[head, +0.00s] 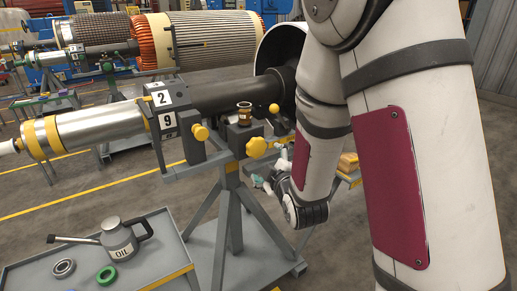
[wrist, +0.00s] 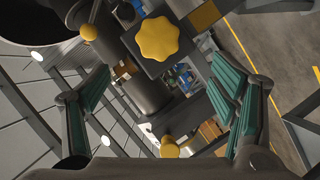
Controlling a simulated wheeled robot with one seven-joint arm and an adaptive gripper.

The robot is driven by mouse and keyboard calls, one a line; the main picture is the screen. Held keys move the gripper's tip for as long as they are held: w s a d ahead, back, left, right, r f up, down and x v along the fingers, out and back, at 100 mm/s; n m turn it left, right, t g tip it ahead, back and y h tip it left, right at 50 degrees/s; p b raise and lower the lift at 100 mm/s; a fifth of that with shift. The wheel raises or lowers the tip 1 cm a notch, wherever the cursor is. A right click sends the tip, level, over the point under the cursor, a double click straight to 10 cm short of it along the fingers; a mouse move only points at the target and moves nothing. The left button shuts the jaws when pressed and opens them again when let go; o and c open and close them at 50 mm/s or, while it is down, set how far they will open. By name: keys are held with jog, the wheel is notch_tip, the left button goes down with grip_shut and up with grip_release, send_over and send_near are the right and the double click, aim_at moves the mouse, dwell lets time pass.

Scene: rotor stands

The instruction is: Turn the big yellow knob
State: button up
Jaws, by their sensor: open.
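The big yellow knob (head: 257,147) is lobed and sits on the near face of a grey block on the rotor stand. In the wrist view the lobed yellow knob (wrist: 157,38) is at top centre, on a dark square block. My gripper (wrist: 160,78) is open and empty, its teal-padded fingers spread to either side. The knob is beyond the fingertips, roughly midway between them, and not touched. In the head view my arm hides most of the gripper, low and to the right of the knob.
Another yellow knob (head: 200,132) is to the left on the stand, and a small yellow ball (head: 274,108) is above. A long rotor shaft (head: 95,124) rests across the stand. A grey cart (head: 160,245) with an oil can (head: 118,238) stands at front left.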

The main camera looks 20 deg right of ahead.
aim_at(259, 150)
jog(key=shift+t, duration=0.3)
jog(key=x, duration=0.9)
jog(key=b+x, duration=0.1)
jog(key=x, duration=0.4)
jog(key=shift+w+d+f, duration=0.1)
jog(key=shift+d+f, duration=0.15)
jog(key=shift+f, duration=0.1)
jog(key=c, duration=1.2)
